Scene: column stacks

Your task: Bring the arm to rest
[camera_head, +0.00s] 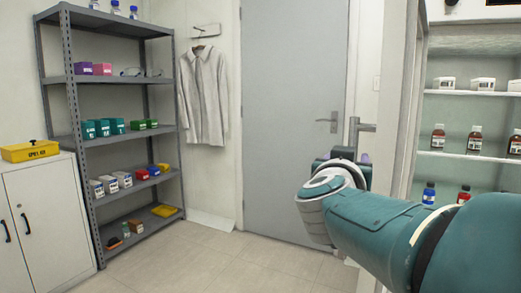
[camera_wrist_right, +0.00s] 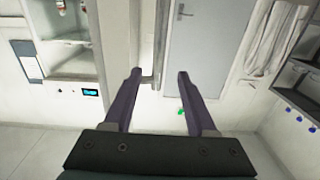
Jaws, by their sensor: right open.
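My right arm comes in from the lower right of the head view and reaches toward the grey door. Its wrist hides most of the right gripper there. In the right wrist view the right gripper (camera_wrist_right: 158,77) shows two dark purple fingers set wide apart with nothing between them. The grey door (camera_head: 290,100) stands behind the arm in the head view, and it also shows beyond the fingers in the right wrist view (camera_wrist_right: 200,50). My left gripper is in neither view.
A grey shelf rack (camera_head: 71,110) with boxes and bottles stands at the left. A white cabinet (camera_head: 45,215) bears a yellow box (camera_head: 30,151). A white coat (camera_head: 203,95) hangs beside the door. Shelves with bottles (camera_head: 474,140) stand close to the arm at right. The tiled floor is clear.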

